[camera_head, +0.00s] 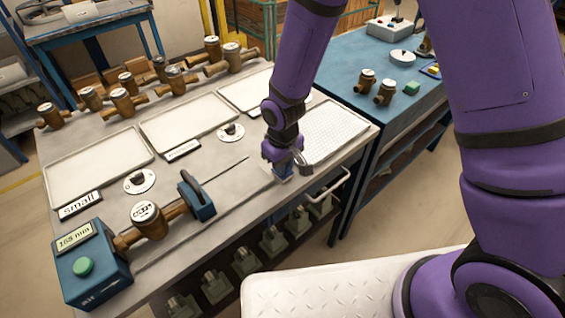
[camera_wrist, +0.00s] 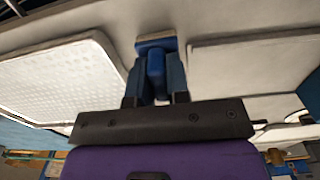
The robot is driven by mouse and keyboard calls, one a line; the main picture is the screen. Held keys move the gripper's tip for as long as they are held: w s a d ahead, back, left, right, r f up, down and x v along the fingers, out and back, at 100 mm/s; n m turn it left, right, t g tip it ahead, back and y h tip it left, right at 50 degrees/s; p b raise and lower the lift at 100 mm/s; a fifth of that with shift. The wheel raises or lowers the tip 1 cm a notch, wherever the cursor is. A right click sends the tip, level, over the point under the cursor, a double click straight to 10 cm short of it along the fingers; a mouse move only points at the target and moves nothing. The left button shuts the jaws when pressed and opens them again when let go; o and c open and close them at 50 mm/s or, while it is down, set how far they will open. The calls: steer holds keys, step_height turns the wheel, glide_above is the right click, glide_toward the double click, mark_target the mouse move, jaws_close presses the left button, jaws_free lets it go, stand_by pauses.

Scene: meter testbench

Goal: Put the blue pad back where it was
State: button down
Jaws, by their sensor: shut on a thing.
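My gripper (camera_head: 283,163) is low over the front right part of the grey bench (camera_head: 235,205), just in front of the textured white tray. It is shut on the blue pad (camera_head: 284,174), of which only a small part shows below the fingers. In the wrist view the blue pad (camera_wrist: 156,76) sits between the two fingers of my gripper (camera_wrist: 156,66), with a flat blue end beyond them. The pad is at or very near the bench top; I cannot tell whether it touches.
The textured white tray (camera_head: 340,127) lies right behind my gripper. A brass meter (camera_head: 147,220) sits between a blue display block (camera_head: 92,268) and a blue clamp (camera_head: 198,196). Several brass meters stand at the back. A blue side table (camera_head: 385,62) holds a green block (camera_head: 411,88).

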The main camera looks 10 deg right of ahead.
steer(key=shift+f, duration=0.1)
steer(key=c, duration=1.1)
jaws_free()
step_height(320, 180, up, 12)
steer(key=shift+r, duration=0.25)
